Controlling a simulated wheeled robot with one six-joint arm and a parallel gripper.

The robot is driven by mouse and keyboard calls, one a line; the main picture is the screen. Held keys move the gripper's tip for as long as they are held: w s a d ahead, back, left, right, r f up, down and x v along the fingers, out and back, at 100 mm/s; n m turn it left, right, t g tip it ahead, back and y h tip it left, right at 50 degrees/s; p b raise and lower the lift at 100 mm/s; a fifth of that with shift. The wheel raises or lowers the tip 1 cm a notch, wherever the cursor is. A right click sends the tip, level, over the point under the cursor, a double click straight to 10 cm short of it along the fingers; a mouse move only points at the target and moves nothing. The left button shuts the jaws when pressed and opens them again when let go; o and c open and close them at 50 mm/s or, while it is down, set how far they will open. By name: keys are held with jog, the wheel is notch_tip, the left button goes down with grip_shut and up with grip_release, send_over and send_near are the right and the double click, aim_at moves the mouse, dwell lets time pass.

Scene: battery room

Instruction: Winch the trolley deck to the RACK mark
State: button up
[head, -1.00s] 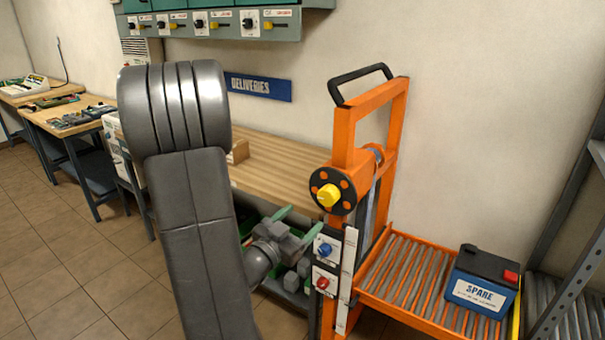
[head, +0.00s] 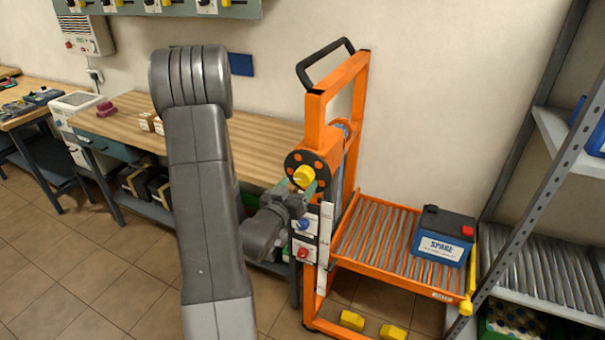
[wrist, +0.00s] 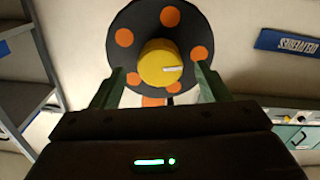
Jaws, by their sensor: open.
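The orange trolley (head: 316,130) stands upright with a black winch wheel (head: 294,160) that has orange spots and a yellow hub knob (head: 304,175). My gripper (head: 305,190) is open just in front of the wheel. In the wrist view the yellow knob (wrist: 158,64) shows between and just beyond the two green fingertips; contact cannot be told. The roller deck (head: 372,240) sits low on the trolley and carries a blue SPARE battery (head: 438,247). A white scale strip (head: 324,250) runs down the mast; its marks, RACK included, are too small to read.
Blue and red knobs (head: 303,253) sit on panels below the wheel. A wooden bench (head: 255,135) stands behind my arm. A grey rack with roller shelves (head: 540,260) is right of the deck. Yellow blocks (head: 352,320) lie on the floor by the trolley.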

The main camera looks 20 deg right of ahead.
aim_at(301, 180)
jog(key=shift+p+x, duration=0.5)
jog(key=shift+x, duration=1.5)
jog(key=c, duration=1)
jog(key=m+b, duration=0.1)
jog(key=b, duration=0.2)
jog(key=shift+f, duration=0.25)
jog(key=m+b, duration=0.1)
jog(key=b, duration=0.3)
jog(key=shift+m, duration=0.4)
jog(key=shift+r+m+b, duration=0.15)
jog(key=shift+m+b, duration=0.15)
jog(key=shift+b, duration=0.35)
jog(key=shift+r, duration=0.1)
jog(key=o, duration=1)
